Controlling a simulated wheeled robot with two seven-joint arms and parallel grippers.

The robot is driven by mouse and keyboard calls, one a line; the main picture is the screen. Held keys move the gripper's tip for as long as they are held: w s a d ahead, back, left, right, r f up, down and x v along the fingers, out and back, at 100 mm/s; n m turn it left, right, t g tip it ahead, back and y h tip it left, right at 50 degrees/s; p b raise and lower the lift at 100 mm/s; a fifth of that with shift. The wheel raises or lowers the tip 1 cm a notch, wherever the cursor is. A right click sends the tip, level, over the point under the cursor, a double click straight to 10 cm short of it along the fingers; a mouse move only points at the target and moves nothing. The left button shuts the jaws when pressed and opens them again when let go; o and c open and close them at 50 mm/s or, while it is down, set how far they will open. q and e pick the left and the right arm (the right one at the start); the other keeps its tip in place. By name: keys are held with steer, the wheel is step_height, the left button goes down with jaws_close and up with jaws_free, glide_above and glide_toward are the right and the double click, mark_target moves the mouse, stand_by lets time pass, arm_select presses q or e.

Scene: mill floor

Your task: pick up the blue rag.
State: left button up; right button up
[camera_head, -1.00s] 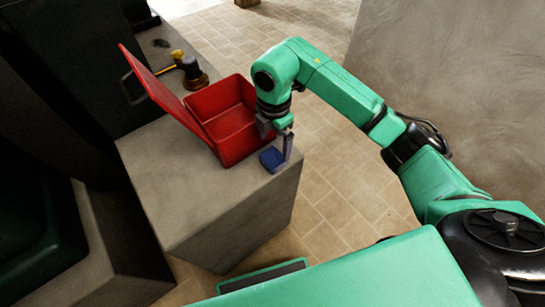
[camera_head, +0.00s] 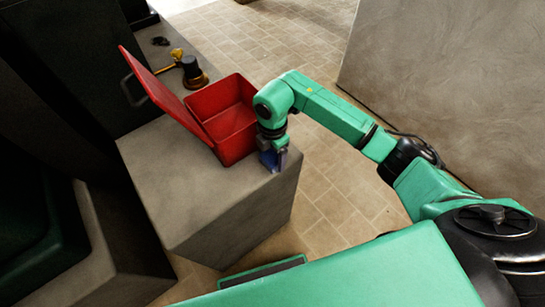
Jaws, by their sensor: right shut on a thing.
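The blue rag (camera_head: 267,159) is at the right edge of the stone block's top, just in front of the red box. Only a small part of it shows, as my right gripper (camera_head: 274,162) covers much of it. My right gripper points down and is shut on the rag. I cannot tell whether the rag is clear of the surface. My left gripper is not in view.
An open red box (camera_head: 236,120) stands on the block (camera_head: 200,190) right behind the gripper, its lid tilted left. A black and yellow tool (camera_head: 192,72) lies farther back. Tiled floor (camera_head: 340,190) lies right of the block.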

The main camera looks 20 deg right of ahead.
step_height(320, 180, up, 11)
step_height(320, 180, up, 9)
steer(key=p, duration=0.1)
glide_above(272, 155)
